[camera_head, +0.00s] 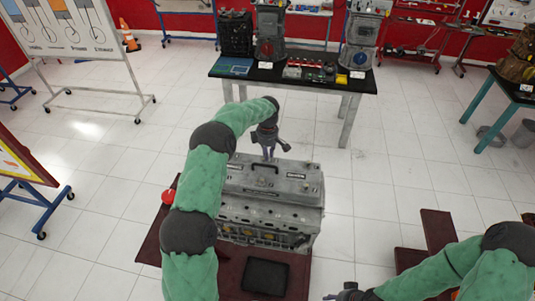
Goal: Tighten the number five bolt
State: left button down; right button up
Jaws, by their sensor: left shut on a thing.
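A grey engine block (270,205) with a flat top cover (240,178) and a dark handle stands on a dark red stand in the middle. My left arm reaches over it from the left. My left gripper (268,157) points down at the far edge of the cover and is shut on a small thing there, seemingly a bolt. The thing between its fingers is too small to make out, and no bolt number can be read. My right gripper (340,295) is low at the bottom edge, apart from the engine and partly cut off; its fingers are unclear.
A black tray (265,277) lies on the stand's (225,285) near part. A red round thing (168,196) is at its left. A black-topped table (300,77) with engine parts stands behind. A dark red stand (437,228) is at the right. Tiled floor between is clear.

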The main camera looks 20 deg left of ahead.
pick_arm(q)
jog(key=m+b, duration=0.2)
jog(key=shift+f+m, duration=0.15)
jog(key=shift+m, duration=0.15)
jog(key=m+b, duration=0.1)
jog(key=m, duration=0.2)
jog(key=shift+m+b, duration=0.3)
jog(key=shift+b, duration=0.1)
jog(key=m+b, duration=0.1)
jog(key=m, duration=0.3)
jog(key=shift+m, duration=0.3)
jog(key=m, duration=0.4)
jog(key=shift+m+b, duration=0.3)
jog(key=m, duration=1.9)
jog(key=shift+p, duration=0.3)
jog(key=shift+m, duration=0.4)
